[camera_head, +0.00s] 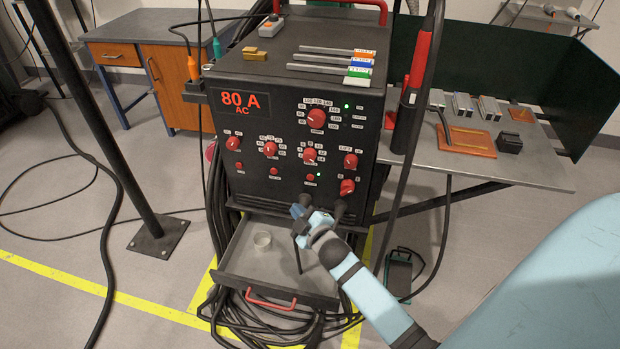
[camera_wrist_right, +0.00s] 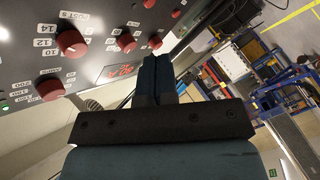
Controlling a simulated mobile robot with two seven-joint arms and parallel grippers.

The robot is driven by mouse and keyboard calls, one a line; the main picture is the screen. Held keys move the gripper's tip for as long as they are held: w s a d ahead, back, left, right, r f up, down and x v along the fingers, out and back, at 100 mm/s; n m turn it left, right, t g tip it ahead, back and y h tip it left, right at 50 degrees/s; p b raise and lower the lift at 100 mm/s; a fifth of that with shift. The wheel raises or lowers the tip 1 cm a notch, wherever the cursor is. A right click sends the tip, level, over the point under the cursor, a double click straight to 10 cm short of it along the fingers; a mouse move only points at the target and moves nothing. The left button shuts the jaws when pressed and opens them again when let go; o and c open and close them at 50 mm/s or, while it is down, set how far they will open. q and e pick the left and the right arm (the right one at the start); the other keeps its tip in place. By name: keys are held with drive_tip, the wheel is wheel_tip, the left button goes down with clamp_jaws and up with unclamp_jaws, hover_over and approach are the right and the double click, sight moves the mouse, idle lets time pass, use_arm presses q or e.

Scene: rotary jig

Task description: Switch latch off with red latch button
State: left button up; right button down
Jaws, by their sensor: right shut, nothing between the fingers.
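The black welding machine (camera_head: 290,135) has a front panel with several large red knobs and a row of small red buttons. My right gripper (camera_head: 298,211) is shut and empty, below the panel's lower right part, above the open drawer. In the right wrist view its closed fingers (camera_wrist_right: 155,62) point toward the panel, with red knobs (camera_wrist_right: 71,42) around. My left gripper is not in view.
A thick torch cable (camera_head: 415,85) hangs at the panel's right side. A grey side table (camera_head: 530,160) stands right; black cables lie on the floor.

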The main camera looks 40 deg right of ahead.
sight(310, 177)
drive_tip(key=shift+w, duration=0.1)
use_arm(q)
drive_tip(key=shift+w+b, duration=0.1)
drive_tip(key=shift+b, duration=0.45)
use_arm(e)
drive_tip(key=w+d, duration=0.2)
drive_tip(key=d, duration=0.1)
drive_tip(key=w+d, duration=0.3)
drive_tip(key=shift+w+d, duration=0.3)
drive_tip(key=shift+d, duration=0.05)
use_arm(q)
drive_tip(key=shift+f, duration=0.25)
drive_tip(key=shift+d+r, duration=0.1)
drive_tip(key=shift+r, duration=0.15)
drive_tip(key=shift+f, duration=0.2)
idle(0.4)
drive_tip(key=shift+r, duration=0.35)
use_arm(e)
drive_tip(key=shift+w+d+r, duration=0.2)
drive_tip(key=shift+d+r, duration=0.1)
drive_tip(key=shift+d, duration=0.05)
